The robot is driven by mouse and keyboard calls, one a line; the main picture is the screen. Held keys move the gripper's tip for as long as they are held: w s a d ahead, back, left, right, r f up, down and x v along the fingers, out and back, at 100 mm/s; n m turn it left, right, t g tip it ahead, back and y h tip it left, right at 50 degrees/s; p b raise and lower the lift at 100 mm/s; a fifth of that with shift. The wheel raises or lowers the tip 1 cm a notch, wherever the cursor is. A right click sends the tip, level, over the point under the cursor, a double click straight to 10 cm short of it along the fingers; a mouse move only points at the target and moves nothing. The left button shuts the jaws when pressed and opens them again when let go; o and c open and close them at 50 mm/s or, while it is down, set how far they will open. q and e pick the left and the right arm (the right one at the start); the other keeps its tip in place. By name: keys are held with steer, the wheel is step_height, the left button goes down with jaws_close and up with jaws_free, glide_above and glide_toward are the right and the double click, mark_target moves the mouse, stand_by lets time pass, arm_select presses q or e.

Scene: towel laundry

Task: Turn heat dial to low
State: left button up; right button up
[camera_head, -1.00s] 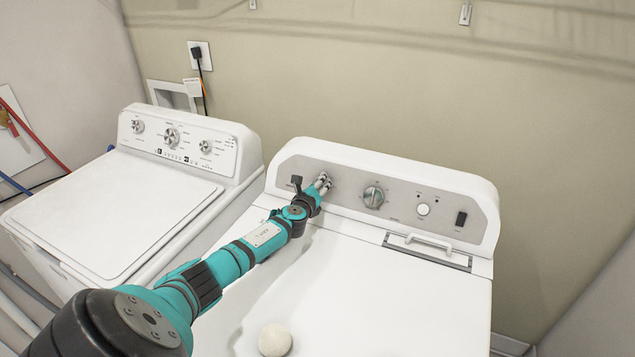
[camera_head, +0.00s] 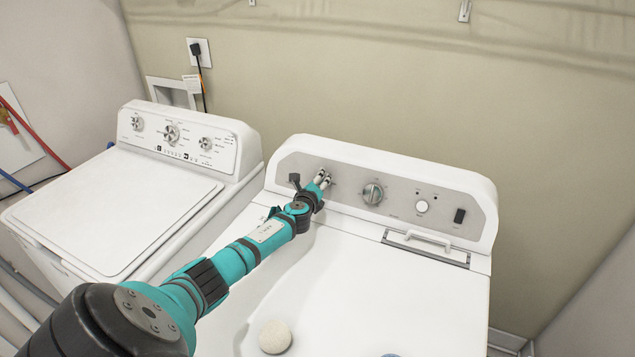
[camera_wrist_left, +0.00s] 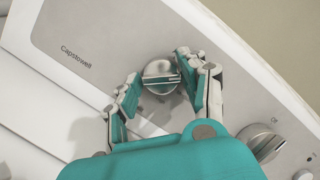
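The heat dial (camera_wrist_left: 160,78) is a round silver knob on the left part of the dryer's grey control panel (camera_head: 405,192). In the head view it is mostly hidden by my left gripper (camera_head: 322,179). In the left wrist view my left gripper (camera_wrist_left: 159,67) has one finger on each side of the knob. The fingers are spread and very close to the knob's edges; firm contact cannot be made out. The knob's grip bar lies nearly level in that view. The heat markings are not readable. My right gripper is not in view.
A larger dial (camera_head: 373,194), a round white button (camera_head: 422,206) and a black switch (camera_head: 459,216) sit further right on the panel. A pale ball (camera_head: 275,337) lies on the dryer top. The washer (camera_head: 110,210) stands to the left.

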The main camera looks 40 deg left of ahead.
arm_select(q)
steer(key=shift+o, duration=1.4)
steer(key=v, duration=1.2)
